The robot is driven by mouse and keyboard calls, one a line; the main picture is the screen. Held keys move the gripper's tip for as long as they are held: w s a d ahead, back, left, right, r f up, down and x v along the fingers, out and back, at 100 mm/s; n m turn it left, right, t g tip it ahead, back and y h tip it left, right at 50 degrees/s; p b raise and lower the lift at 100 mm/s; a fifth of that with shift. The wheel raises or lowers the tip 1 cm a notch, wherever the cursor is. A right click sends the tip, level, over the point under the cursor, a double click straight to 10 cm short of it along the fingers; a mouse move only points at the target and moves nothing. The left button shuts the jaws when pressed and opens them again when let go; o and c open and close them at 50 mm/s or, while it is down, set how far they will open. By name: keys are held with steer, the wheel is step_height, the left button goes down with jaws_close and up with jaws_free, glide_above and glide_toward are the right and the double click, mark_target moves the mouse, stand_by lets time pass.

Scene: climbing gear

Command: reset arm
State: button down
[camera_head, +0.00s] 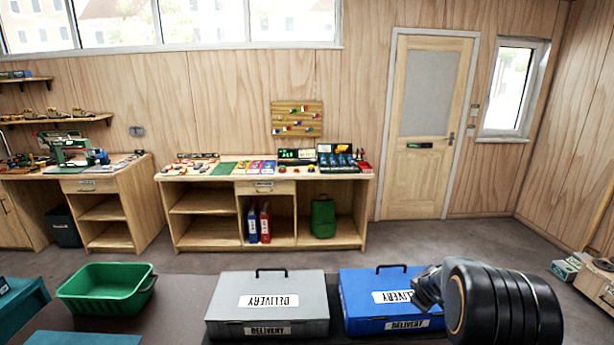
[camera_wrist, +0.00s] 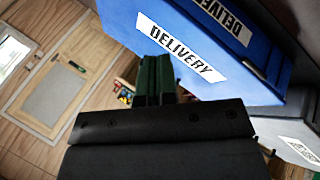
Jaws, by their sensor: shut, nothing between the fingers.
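My gripper (camera_wrist: 155,78) shows in the wrist view as two dark green fingers close together, shut with nothing between them. Behind the fingers in that view is a blue delivery box (camera_wrist: 215,50). In the head view my dark arm is at the lower right and covers the right part of the blue delivery box (camera_head: 364,310). My fingers cannot be made out there.
A grey delivery box (camera_head: 230,310) stands left of the blue one on a dark table. A green bin (camera_head: 105,290) is at the left. A wooden workbench (camera_head: 205,190) stands by the back wall, with a door (camera_head: 428,180) to its right. Floor is clear between.

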steer(key=s+a+r+m+y, duration=0.1)
steer(key=s+a+r, duration=0.3)
steer(key=s, duration=0.5)
steer(key=s+a+r+m+y, duration=0.1)
steer(key=s+a+r+m, duration=0.3)
steer(key=s+a, duration=0.4)
steer(key=s+a+r+m+g+y, duration=0.1)
steer(key=s+a+r+m+y, duration=0.1)
steer(key=s+a+r, duration=0.4)
steer(key=s+a, duration=0.1)
steer(key=s, duration=0.2)
steer(key=shift+s+r, duration=0.2)
steer(key=shift+s, duration=0.2)
